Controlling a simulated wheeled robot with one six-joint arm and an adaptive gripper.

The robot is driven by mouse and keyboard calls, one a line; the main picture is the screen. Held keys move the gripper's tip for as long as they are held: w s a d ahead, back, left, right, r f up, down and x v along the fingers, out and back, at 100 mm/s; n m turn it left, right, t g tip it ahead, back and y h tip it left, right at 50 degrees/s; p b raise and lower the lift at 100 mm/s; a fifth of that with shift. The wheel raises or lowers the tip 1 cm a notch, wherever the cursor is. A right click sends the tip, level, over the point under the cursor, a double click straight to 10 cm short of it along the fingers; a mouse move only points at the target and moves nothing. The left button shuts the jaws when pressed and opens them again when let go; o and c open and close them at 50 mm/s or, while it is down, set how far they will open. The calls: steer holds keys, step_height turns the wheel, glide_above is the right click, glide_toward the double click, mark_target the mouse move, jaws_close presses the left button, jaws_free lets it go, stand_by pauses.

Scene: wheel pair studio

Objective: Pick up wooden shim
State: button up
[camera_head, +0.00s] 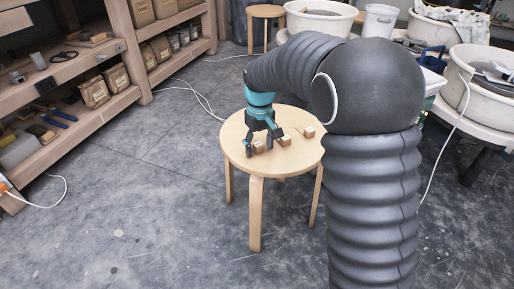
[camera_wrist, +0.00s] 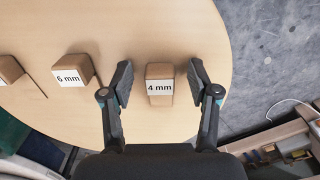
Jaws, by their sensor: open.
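In the wrist view a small brown wooden block labelled "4 mm" (camera_wrist: 159,72) lies on the round table between the fingers of my gripper (camera_wrist: 160,82). The fingers stand on either side of it with a gap on each side. A second block labelled "6 mm" (camera_wrist: 71,69) lies to the left, and a third, partly cut off, block (camera_wrist: 10,68) lies farther left. In the head view my open gripper (camera_head: 262,149) is low over the left part of the round wooden table (camera_head: 240,158). Two blocks, a middle one (camera_head: 285,141) and a right one (camera_head: 309,132), show beside it.
A shelf (camera_head: 125,45) with bags and tools stands at the left. White tubs (camera_head: 470,85) stand at the right, and another stool (camera_head: 265,12) stands behind. A white cable (camera_head: 205,104) lies on the grey floor. The near part of the tabletop is clear.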

mark_target(259, 145)
steer(key=c, duration=1.1)
steer(key=shift+o, duration=0.2)
steer(key=shift+r, duration=0.85)
step_height(259, 145, up, 3)
steer(key=shift+f+p, duration=0.15)
steer(key=shift+p, duration=0.4)
steer(key=s+d+r, duration=0.1)
steer(key=d+r, duration=0.2)
steer(key=d, duration=0.2)
steer(key=s+d+r+p, duration=0.1)
steer(key=d+r, duration=0.2)
steer(key=d, duration=0.3)
steer(key=shift+s+d+r, duration=0.15)
steer(key=shift+d+r, duration=0.1)
steer(key=shift+r, duration=0.1)
